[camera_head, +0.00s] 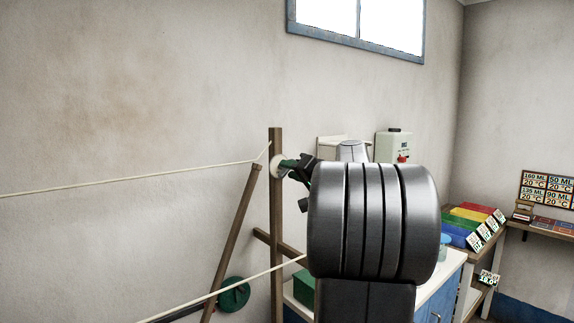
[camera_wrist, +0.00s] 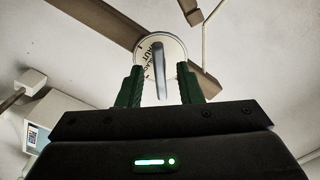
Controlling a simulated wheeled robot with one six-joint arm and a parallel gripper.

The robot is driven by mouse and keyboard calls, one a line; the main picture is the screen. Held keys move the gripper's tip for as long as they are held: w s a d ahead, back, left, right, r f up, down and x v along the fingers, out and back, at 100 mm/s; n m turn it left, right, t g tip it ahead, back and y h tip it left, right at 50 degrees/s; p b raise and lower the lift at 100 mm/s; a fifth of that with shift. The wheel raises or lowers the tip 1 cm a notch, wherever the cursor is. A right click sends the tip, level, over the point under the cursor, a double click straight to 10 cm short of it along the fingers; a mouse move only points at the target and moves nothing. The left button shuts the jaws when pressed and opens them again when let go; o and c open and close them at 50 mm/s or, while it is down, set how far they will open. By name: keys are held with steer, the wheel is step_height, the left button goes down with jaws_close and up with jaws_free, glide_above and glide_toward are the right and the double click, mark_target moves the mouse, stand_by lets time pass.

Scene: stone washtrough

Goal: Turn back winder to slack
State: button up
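The winder (camera_wrist: 175,44) is a round pale dial on a brown wooden post (camera_head: 276,230). It has dark lettering on its left side, partly hidden and too small to read surely. Its grey lever (camera_wrist: 159,70) points down toward my wrist camera. My gripper (camera_wrist: 160,68) has its two green fingers on either side of the lever, with a gap showing on each side. In the head view the winder (camera_head: 276,166) is partly covered by my gripper (camera_head: 294,168). A pale line (camera_head: 130,181) runs from near the post top to the left and looks fairly straight.
A slanted wooden prop (camera_head: 231,243) and a lower line (camera_head: 220,292) stand left of the post. A green round thing (camera_head: 233,295) hangs low. Coloured trays (camera_head: 472,222) lie at right. The left wall is bare.

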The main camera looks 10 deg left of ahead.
steer(key=shift+x, duration=1.2)
jaws_close()
steer(key=shift+m, duration=0.4)
steer(key=m, duration=0.3)
steer(key=shift+m, duration=2.1)
